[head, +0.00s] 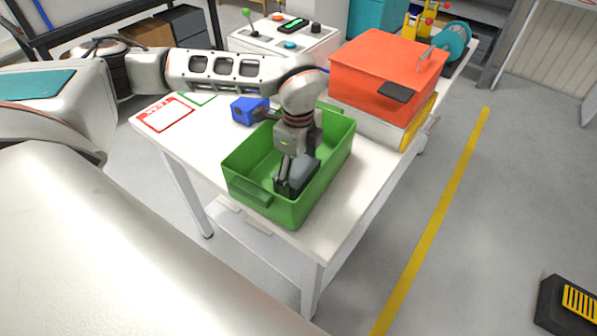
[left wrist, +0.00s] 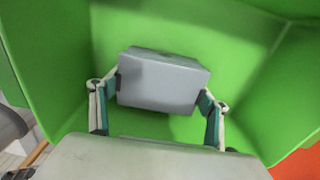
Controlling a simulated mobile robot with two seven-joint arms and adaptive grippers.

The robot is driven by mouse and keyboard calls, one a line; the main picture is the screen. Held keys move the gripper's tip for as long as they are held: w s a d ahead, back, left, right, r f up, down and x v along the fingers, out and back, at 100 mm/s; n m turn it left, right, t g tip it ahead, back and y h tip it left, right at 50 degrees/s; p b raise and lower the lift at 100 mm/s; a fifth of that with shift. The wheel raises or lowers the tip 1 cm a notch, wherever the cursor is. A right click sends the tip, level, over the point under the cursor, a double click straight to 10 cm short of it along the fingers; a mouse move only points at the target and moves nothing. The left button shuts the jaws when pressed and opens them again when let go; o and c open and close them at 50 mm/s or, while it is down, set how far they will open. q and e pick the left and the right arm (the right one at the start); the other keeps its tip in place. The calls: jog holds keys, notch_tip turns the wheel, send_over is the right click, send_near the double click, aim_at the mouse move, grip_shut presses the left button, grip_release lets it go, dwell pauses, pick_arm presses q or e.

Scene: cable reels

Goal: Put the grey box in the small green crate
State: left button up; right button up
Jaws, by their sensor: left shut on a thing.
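The small green crate (head: 246,190) stands on the white table near its front corner. My left gripper (head: 292,180) reaches down into the crate from above. It is shut on the grey box (head: 303,173), which is inside the crate's walls. In the left wrist view the grey box (left wrist: 162,80) sits between the two fingers of my left gripper (left wrist: 158,95), with green crate surfaces (left wrist: 262,75) around it. I cannot tell whether the box touches the crate's floor. My right gripper is not in view.
A blue block (head: 249,110) is on the white table (head: 200,135) just behind the crate. A red-orange bin (head: 385,75) stands behind it to the right. Red-framed (head: 165,114) and green-framed cards lie at the table's left end.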

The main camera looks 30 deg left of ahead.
aim_at(298, 169)
pick_arm(q)
jog(key=shift+f, duration=0.1)
jog(key=o, duration=1.2)
notch_tip(298, 169, up, 12)
jog(key=shift+r, duration=0.2)
jog(key=shift+s+f, duration=0.1)
